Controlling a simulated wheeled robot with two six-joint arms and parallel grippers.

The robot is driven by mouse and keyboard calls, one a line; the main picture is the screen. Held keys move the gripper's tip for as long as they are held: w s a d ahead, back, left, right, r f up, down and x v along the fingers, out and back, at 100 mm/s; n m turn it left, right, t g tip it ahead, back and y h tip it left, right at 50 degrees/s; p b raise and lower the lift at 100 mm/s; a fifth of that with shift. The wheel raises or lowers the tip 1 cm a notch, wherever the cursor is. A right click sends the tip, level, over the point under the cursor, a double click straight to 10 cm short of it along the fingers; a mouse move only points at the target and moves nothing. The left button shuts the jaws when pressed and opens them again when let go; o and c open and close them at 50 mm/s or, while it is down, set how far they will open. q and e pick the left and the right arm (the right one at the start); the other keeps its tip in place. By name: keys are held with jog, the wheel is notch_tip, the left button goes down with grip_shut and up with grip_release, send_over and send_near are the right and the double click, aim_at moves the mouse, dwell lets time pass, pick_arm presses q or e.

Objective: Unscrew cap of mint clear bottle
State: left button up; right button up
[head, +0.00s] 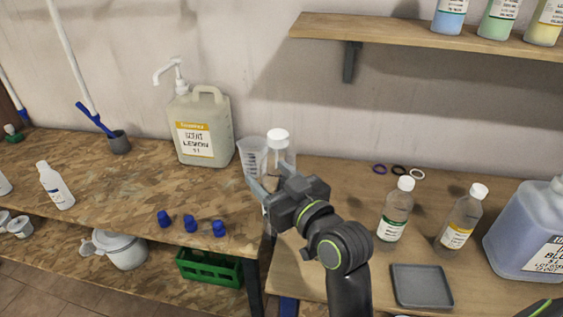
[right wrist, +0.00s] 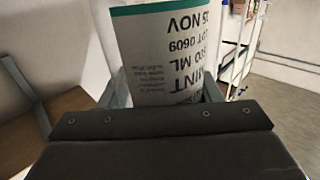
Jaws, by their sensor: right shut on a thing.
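The mint clear bottle (head: 278,156) stands upright with its white cap (head: 278,135) on top, at the middle of the head view. My right gripper (head: 270,187) is shut on its body, below the cap, and hides the lower part. In the right wrist view the bottle's white label (right wrist: 168,55) fills the space between the fingers. The label reads MINT and 500 ML upside down there, with a green band at the top edge. My left gripper is not in view.
A clear measuring beaker (head: 252,158) stands just left of the bottle. A lemon jug (head: 203,130) is further left, and blue caps (head: 190,223) lie in front. Two capped bottles (head: 395,213) (head: 460,220), a grey tray (head: 421,285) and a blue jug (head: 530,235) are right.

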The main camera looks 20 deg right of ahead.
jog(key=s+a+f+n+g+y, duration=0.1)
jog(key=a+f+n+g+y, duration=0.1)
jog(key=a+n+g+y, duration=0.1)
jog(key=s+a+f+n+g+y, duration=0.2)
jog(key=a+f+n+g+y, duration=0.1)
jog(key=a, duration=0.3)
jog(key=s+a+f+n+g+y, duration=0.1)
jog(key=a+f+n+g+y, duration=0.1)
jog(key=a+y, duration=0.3)
jog(key=shift+s+f+n+g+y, duration=0.35)
jog(key=shift+n+g, duration=0.25)
jog(key=shift+n, duration=0.3)
grip_shut()
